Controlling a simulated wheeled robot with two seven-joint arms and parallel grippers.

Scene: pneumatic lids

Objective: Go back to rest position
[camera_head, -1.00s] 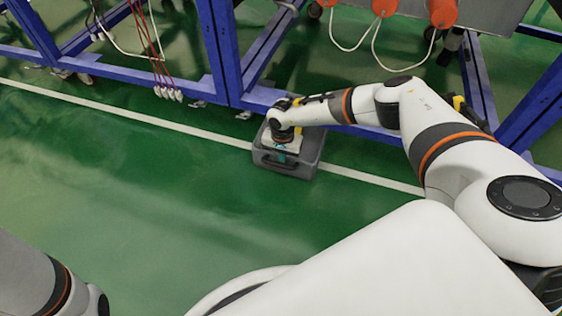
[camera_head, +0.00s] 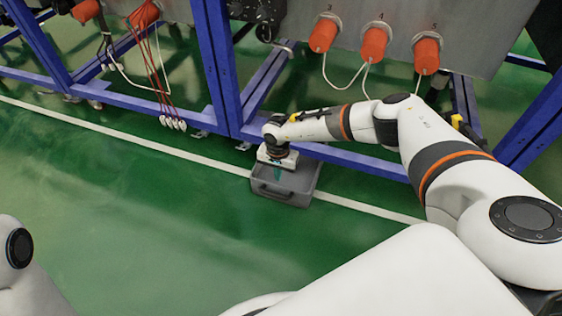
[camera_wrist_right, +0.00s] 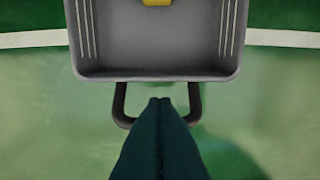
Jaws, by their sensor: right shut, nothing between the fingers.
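My right arm reaches in from the right in the head view. Its gripper (camera_head: 277,174) points down over the grey crate (camera_head: 302,197) on the floor. In the right wrist view the dark fingers (camera_wrist_right: 160,101) are closed together with nothing between them. They show in front of the crate's handle (camera_wrist_right: 122,112), close to the front wall of the crate (camera_wrist_right: 155,75); I cannot tell whether they touch it. My left arm (camera_head: 28,275) shows only at the bottom left of the head view, and its gripper is out of the picture.
A yellow object (camera_wrist_right: 157,2) lies in the crate. Behind stands a blue frame (camera_head: 215,70) with a grey panel (camera_head: 465,25) bearing orange caps (camera_head: 324,33) with white cables. Red cables (camera_head: 160,70) hang at left. The green floor is open left and in front.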

